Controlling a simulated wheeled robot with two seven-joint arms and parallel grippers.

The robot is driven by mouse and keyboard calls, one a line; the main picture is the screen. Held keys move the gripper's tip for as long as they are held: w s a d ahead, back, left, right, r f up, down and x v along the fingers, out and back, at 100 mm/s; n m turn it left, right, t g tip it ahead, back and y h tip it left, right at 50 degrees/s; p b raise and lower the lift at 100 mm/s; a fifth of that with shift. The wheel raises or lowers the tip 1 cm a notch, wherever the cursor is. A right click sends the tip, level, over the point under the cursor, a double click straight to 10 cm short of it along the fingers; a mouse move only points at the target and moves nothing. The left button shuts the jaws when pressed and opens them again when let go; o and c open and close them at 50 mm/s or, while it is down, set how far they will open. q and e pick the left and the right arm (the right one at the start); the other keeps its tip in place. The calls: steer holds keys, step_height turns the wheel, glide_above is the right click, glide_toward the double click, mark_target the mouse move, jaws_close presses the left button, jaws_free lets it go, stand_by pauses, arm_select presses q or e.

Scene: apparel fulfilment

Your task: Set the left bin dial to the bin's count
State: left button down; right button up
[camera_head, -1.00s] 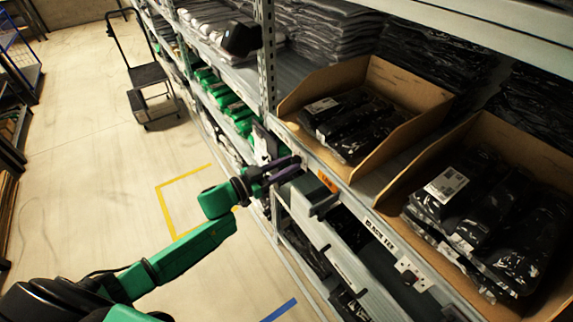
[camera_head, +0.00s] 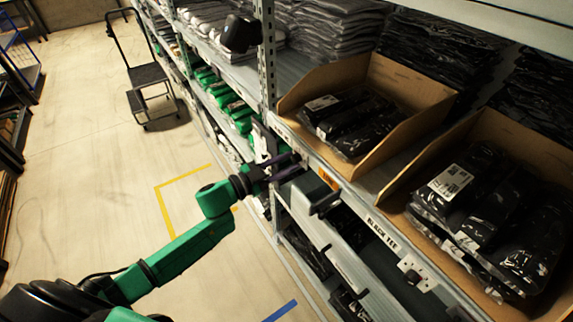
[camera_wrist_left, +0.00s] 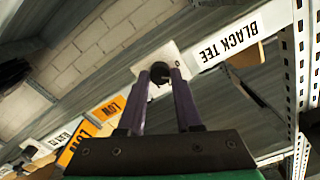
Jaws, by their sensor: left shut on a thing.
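The left cardboard bin (camera_head: 408,133) holds black bagged garments (camera_head: 350,128) with a white label, on the shelf. In the left wrist view, the left dial is a black knob (camera_wrist_left: 160,69) on a white plate (camera_wrist_left: 148,62) at the shelf edge, beside a "BLACK TEE" label (camera_wrist_left: 238,33). My left gripper (camera_head: 293,166) reaches the shelf edge below the left bin. In the left wrist view its two purple fingers (camera_wrist_left: 163,84) are closed on the knob. The knob's pointer and scale cannot be read. My right gripper is not seen.
A right cardboard bin (camera_head: 548,158) with black packs stands beside the left one. Its dial plate (camera_head: 414,272) is on the shelf edge, near a "BLACK TEE" label (camera_head: 381,233). An orange tag (camera_head: 328,179) and a metal upright (camera_head: 267,55) are close to my gripper.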

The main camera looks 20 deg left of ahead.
arm_select(q)
steer(key=shift+m+b, duration=0.4)
steer(key=shift+m, duration=0.8)
steer(key=c, duration=0.6)
jaws_free()
steer(key=b+v, duration=0.1)
steer(key=v, duration=1.3)
steer(key=shift+s, duration=0.25)
steer(key=shift+a, duration=0.15)
